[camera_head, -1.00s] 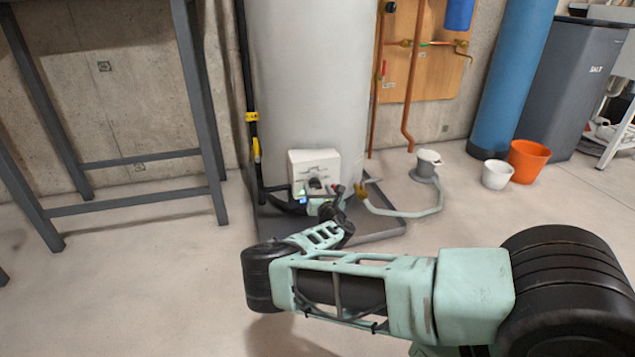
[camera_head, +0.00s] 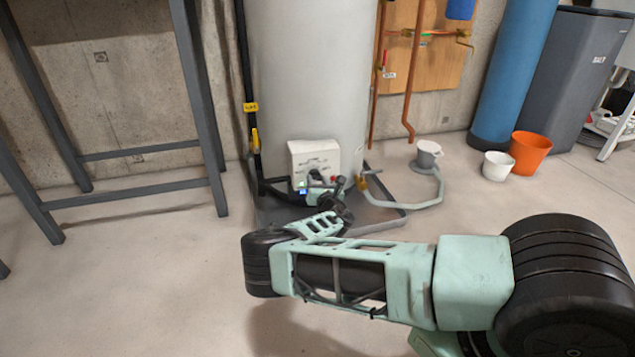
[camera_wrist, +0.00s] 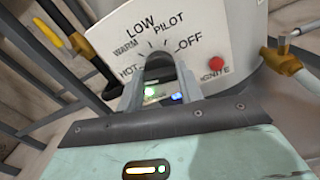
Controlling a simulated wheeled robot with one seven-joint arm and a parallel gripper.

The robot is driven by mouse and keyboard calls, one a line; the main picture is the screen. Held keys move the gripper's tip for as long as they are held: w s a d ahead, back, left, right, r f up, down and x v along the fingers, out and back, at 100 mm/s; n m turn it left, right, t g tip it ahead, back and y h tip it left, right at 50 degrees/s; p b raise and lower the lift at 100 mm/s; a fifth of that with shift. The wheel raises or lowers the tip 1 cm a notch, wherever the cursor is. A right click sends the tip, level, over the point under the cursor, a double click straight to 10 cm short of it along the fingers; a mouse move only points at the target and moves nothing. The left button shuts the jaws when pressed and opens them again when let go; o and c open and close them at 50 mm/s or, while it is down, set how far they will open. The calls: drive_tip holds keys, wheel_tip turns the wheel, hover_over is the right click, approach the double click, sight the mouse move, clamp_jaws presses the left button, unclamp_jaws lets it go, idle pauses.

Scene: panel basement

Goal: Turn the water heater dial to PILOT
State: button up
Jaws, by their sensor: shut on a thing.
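The water heater's white control box (camera_head: 313,155) sits low on the front of the grey tank. In the wrist view its face (camera_wrist: 215,45) reads HOT, WARM, LOW, PILOT and OFF around a dark dial (camera_wrist: 158,62). My gripper (camera_wrist: 158,82) is shut on the dial, one finger on each side of it. The fingers hide much of the dial, and I cannot tell which mark it points to. A red IGNITE button (camera_wrist: 216,63) is right of the dial. In the head view my gripper (camera_head: 318,184) is at the box's lower front.
The tank (camera_head: 308,75) stands in a grey drain tray (camera_head: 375,222). A brass valve (camera_wrist: 280,60) and hose are close on the right, and a black pipe with a yellow handle (camera_wrist: 48,32) on the left. A metal frame (camera_head: 200,100) stands farther left.

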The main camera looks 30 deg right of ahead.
drive_tip(key=m+p, duration=0.1)
drive_tip(key=m, duration=0.5)
drive_tip(key=shift+m, duration=0.4)
drive_tip(key=m+p, duration=0.1)
drive_tip(key=m, duration=0.2)
drive_tip(key=shift+d+m, duration=0.1)
drive_tip(key=shift+m, duration=0.2)
drive_tip(key=m+p, duration=0.1)
drive_tip(key=m, duration=0.2)
drive_tip(key=shift+m, duration=0.3)
drive_tip(key=m+p, duration=0.2)
drive_tip(key=m, duration=0.2)
drive_tip(key=shift+m, duration=0.3)
drive_tip(key=shift+f+m+p, duration=0.1)
drive_tip(key=shift+m+p, duration=0.6)
drive_tip(key=shift+m, duration=1.5)
drive_tip(key=o, duration=1)
